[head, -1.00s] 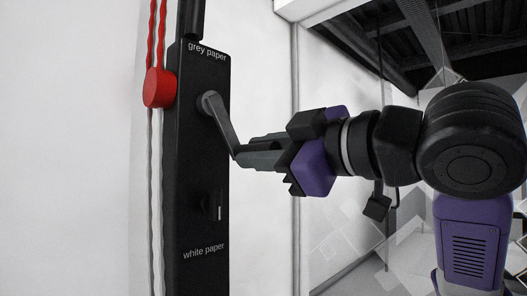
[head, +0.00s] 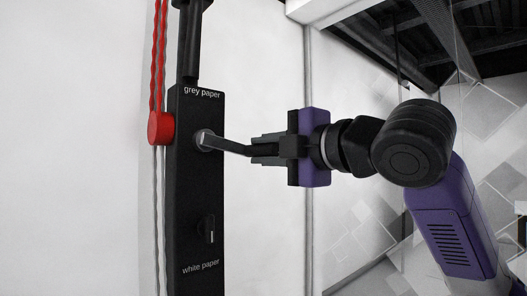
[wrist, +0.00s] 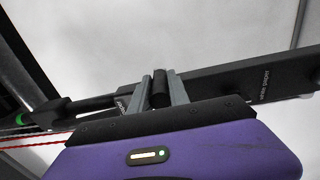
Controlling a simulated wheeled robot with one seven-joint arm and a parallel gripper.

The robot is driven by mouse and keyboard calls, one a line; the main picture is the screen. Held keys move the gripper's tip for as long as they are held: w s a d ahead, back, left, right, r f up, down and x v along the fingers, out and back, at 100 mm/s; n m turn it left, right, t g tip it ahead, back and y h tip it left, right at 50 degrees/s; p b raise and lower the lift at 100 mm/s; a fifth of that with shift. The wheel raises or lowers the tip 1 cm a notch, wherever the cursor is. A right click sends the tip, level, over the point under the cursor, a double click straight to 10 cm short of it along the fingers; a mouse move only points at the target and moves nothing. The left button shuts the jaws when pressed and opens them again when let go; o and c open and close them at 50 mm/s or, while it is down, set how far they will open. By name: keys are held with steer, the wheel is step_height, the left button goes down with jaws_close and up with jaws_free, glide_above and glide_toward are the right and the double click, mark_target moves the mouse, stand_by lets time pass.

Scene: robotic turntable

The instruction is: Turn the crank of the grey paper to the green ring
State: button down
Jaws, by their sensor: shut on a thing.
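The grey paper crank (head: 225,146) is a grey metal arm on a round hub, below the "grey paper" label on a tall black panel (head: 195,185). The crank arm points right and slightly down from its hub. My gripper (head: 262,151) is at the crank's outer end. In the wrist view, its two grey fingers are shut on the black crank handle (wrist: 160,88). A green ring (wrist: 27,118) shows around a dark part at the left edge of the wrist view. No green ring shows in the head view.
Below is another crank or knob (head: 208,229), near the "white paper" label. A red cylinder (head: 159,128) and red cords (head: 157,55) are left of the panel. A black post (head: 190,40) rises above it.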

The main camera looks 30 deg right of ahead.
step_height(320, 180, up, 4)
steer(key=n+p, duration=0.3)
steer(key=n, duration=0.1)
steer(key=shift+n, duration=0.4)
steer(key=s+a+r+n+p, duration=0.1)
steer(key=a+r+n+p, duration=0.55)
steer(key=n, duration=0.75)
steer(key=s+a+f+n, duration=0.1)
steer(key=a+f+n, duration=0.3)
steer(key=a, duration=0.5)
steer(key=shift+a+f, duration=0.25)
steer(key=shift+f, duration=0.15)
